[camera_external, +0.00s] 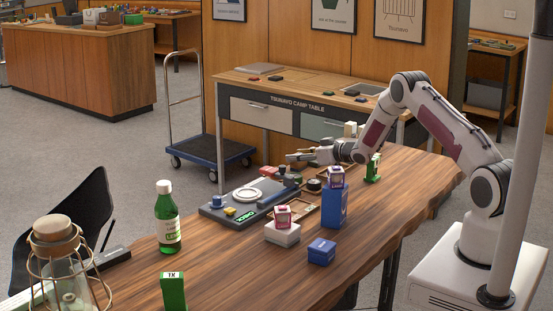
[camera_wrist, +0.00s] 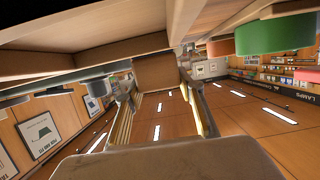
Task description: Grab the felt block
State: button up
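My gripper (camera_external: 303,157) reaches left from the arm, low over the far side of the wooden table, near a tray of small items. In the wrist view, which is upside down, its two fingers (camera_wrist: 160,100) stand apart. A plain tan-brown block shape (camera_wrist: 157,71) shows between and beyond the fingertips. It may be the felt block, but no label confirms this. I cannot tell whether the fingers touch it. In the external view the space by the fingertips is too small to make the block out.
A tall blue box (camera_external: 334,207), a white box (camera_external: 282,234), a small blue box (camera_external: 321,251) and a green block (camera_external: 372,168) stand nearby. A grey board (camera_external: 214,213), a green bottle (camera_external: 167,216) and a lantern (camera_external: 62,262) are to the left. Bare wood (camera_external: 225,275) lies in front.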

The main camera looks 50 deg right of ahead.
jog(key=shift+r, duration=0.15)
jog(key=shift+r, duration=4.9)
